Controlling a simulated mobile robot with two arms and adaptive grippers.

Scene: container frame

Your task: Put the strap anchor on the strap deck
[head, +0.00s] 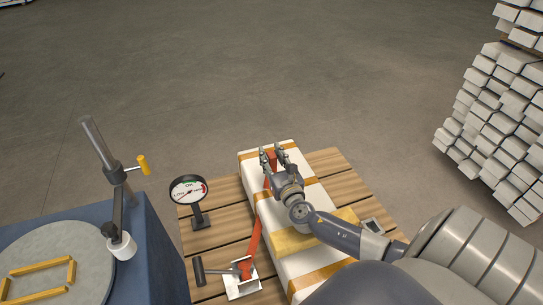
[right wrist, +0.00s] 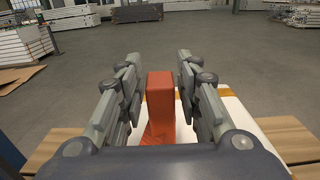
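My right gripper (head: 272,152) is over the far end of a long white box with tan bands (head: 313,195). Its fingers are apart on either side of an upright orange-red block (right wrist: 160,100), with narrow gaps visible on both sides in the right wrist view. The block is partly hidden by the fingers in the head view. An orange strap (head: 254,236) runs down the left side of the box to a white plate with a grey and orange fitting (head: 243,286). I cannot tell for certain which part is the strap anchor or the strap deck. My left gripper is out of view.
The box lies on a slatted wooden platform (head: 222,206). A round dial gauge (head: 187,190) and a dark mallet (head: 199,271) stand left of it. A blue table (head: 150,255) with a post is at left. Stacked white bars (head: 500,110) stand at right.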

